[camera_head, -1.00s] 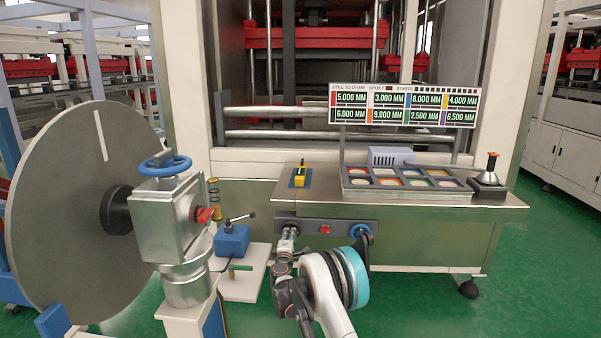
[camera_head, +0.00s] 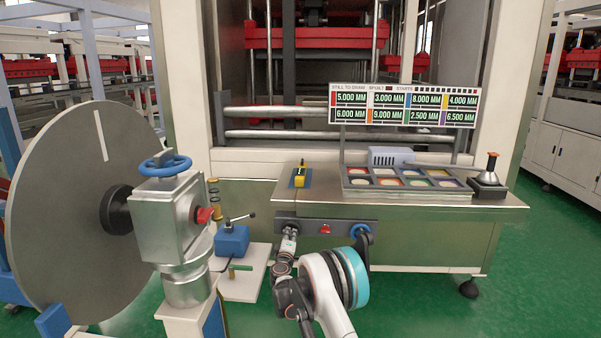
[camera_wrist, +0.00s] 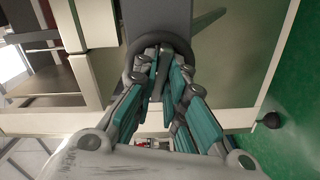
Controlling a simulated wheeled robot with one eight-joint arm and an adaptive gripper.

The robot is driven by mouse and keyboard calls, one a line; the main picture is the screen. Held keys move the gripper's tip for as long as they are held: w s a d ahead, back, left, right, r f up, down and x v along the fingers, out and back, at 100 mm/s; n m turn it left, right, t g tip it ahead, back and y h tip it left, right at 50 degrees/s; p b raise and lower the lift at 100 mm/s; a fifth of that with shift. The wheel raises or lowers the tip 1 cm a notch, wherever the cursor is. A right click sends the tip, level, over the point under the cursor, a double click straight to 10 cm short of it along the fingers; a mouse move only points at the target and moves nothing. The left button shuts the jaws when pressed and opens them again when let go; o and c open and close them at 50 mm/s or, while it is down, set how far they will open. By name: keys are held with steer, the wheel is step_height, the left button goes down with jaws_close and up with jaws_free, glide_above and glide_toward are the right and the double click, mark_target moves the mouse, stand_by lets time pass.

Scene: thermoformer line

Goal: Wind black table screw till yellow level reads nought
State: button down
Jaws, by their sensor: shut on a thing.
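The yellow level (camera_head: 300,177) lies on a blue pad at the left of the steel table (camera_head: 400,207). Its reading is too small to make out. My gripper (camera_head: 289,233) is at the left end of the grey bar under the table's front edge. In the wrist view my gripper (camera_wrist: 163,65) has its teal-padded fingers closed in on the dark round table screw (camera_wrist: 130,62). The fingers hide much of the screw, and in the head view it is hidden behind my gripper.
A display (camera_head: 402,105) stands above a tray of discs (camera_head: 400,193). The large grey disc (camera_head: 60,220) and a silver housing (camera_head: 165,225) stand at the left.

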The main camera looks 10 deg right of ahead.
steer(key=shift+m, duration=0.8)
steer(key=c, duration=1.6)
jaws_free()
steer(key=shift+m, duration=0.3)
steer(key=shift+o, duration=0.2)
